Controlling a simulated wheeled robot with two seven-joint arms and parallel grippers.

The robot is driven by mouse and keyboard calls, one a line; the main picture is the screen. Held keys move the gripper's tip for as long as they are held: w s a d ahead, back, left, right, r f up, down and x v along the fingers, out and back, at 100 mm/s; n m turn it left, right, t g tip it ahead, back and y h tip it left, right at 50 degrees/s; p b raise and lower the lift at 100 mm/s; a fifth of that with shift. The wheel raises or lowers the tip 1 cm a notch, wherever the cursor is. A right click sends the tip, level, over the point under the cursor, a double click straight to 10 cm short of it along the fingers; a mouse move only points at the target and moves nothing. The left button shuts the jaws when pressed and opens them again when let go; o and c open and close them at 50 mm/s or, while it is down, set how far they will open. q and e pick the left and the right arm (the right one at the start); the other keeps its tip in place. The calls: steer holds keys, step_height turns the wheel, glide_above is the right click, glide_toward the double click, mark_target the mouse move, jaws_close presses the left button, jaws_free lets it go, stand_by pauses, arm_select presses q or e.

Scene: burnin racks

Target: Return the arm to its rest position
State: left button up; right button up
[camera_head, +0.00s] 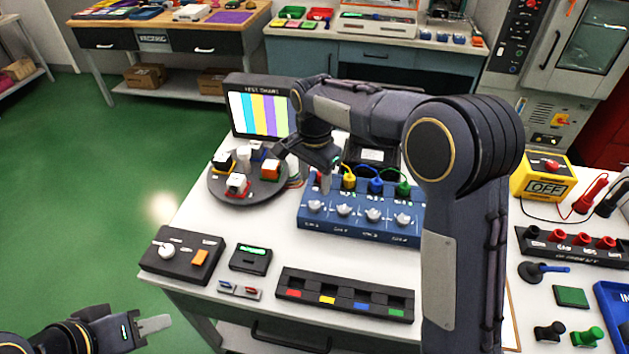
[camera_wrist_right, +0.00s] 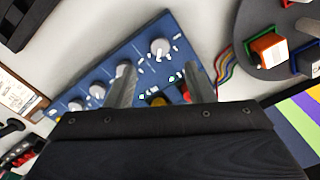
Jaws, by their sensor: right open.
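My right arm reaches in from the right of the head view and bends over the bench. Its gripper (camera_head: 304,166) is open above the back left corner of the blue knob panel (camera_head: 350,228), beside the round dark carousel (camera_head: 214,192). In the right wrist view, the two grey fingers of this gripper (camera_wrist_right: 157,74) are spread, with nothing held between them. The blue panel (camera_wrist_right: 85,93) lies beyond them; contact cannot be told. My left gripper (camera_head: 152,325) is at the bottom left, over the green floor and off the bench; its finger gap cannot be made out.
A striped monitor (camera_head: 262,112) stands behind the carousel, which carries several coloured blocks. A switch box (camera_head: 182,252) and a slotted black strip (camera_head: 344,295) lie at the front. A yellow meter (camera_head: 543,178) stands right of my arm. Bare bench top shows between them.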

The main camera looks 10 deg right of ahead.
stand_by(0.3)
steer(key=s+d+r+n+t+y, duration=0.1)
steer(key=s+d+r+n, duration=0.1)
steer(key=s+d, duration=0.35)
steer(key=s+d+r+n+t+y, duration=0.1)
steer(key=s+d+r+n+y, duration=0.15)
steer(key=s, duration=0.55)
steer(key=s+d+r+n+t, duration=0.1)
steer(key=s+d+r, duration=0.2)
steer(key=s, duration=0.4)
steer(key=s+a+f+n+t, duration=0.1)
steer(key=s+f+n+t, duration=0.1)
steer(key=s, duration=0.7)
steer(key=shift+s+f+n+t, duration=0.2)
steer(key=shift+f+n+t, duration=0.1)
steer(key=shift+f+n, duration=0.55)
